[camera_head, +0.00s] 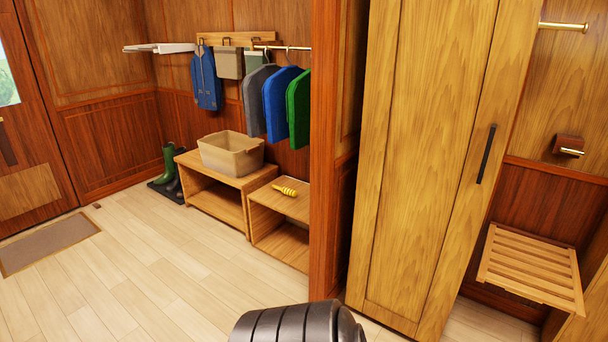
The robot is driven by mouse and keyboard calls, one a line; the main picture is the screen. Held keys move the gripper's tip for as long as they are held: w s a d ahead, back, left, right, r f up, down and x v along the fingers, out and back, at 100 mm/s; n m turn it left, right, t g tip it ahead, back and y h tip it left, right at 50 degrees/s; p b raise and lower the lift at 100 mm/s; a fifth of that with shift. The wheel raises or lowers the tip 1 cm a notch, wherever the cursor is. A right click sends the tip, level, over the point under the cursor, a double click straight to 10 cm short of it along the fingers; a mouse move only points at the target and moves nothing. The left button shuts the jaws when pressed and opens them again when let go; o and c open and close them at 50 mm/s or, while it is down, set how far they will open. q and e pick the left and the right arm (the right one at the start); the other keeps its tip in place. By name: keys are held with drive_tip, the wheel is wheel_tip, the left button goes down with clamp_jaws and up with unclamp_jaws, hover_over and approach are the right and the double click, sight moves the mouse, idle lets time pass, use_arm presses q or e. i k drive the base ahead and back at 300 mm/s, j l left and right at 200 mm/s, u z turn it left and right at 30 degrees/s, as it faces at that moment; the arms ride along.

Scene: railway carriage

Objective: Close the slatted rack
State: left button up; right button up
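The slatted rack (532,263) is at the lower right. It is a light wooden shelf of several parallel slats. It sticks out from the dark red panelled wall in a lowered, roughly level position, with nothing on it. Its left side is close to the tall wooden cabinet, and its wall mounting is not clear. Neither of my grippers shows in the head view.
The tall wooden cabinet (425,150) with a black handle stands left of the rack, shut. A wooden block with a brass bar (569,147) is on the wall above. A bench (219,189) holds a beige bin (231,153).

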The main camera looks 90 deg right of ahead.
sight(551, 257)
drive_tip(key=z, duration=4.15)
drive_tip(key=i+j, duration=0.1)
drive_tip(key=i, duration=0.15)
drive_tip(key=z, duration=0.05)
